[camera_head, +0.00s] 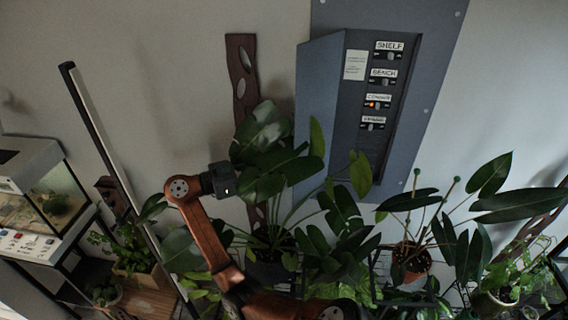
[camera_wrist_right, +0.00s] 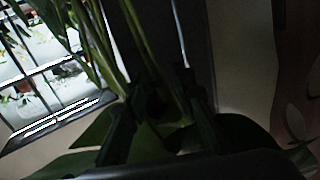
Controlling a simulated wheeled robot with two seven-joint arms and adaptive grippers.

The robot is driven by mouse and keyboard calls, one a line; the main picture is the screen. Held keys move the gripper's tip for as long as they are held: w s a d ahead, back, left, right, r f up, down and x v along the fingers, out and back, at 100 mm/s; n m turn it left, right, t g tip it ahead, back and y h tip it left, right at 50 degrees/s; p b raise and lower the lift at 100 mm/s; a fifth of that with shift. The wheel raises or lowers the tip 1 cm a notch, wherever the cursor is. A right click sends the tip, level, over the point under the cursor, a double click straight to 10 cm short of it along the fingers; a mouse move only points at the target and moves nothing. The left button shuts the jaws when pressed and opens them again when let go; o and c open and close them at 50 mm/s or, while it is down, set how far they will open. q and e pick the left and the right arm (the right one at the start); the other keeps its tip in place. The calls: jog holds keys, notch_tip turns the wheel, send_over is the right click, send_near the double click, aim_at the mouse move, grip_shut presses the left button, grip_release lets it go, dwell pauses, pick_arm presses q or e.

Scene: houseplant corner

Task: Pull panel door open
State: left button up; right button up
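The grey wall panel (camera_head: 407,150) hangs on the wall at the upper right in the head view. Its blue-grey door (camera_head: 318,100) stands swung open to the left, showing the switches inside. My right arm comes up from the bottom and bends left; its wrist (camera_head: 219,180) is left of the door's lower part. Leaves hide its gripper there. In the right wrist view the dark fingers of my right gripper (camera_wrist_right: 157,105) stand apart, with stems and leaves around them. Nothing is clearly held between them, though the picture is dark. My left gripper is not in view.
A big-leaved plant (camera_head: 265,155) stands in front of the door's lower part. A wavy wooden board (camera_head: 241,75) is on the wall left of the door. More potted plants (camera_head: 410,262) fill the lower right. A terrarium (camera_head: 45,200) stands at the left.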

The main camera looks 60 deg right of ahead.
jog(key=v, duration=0.8)
jog(key=shift+a, duration=0.2)
jog(key=shift+w, duration=0.1)
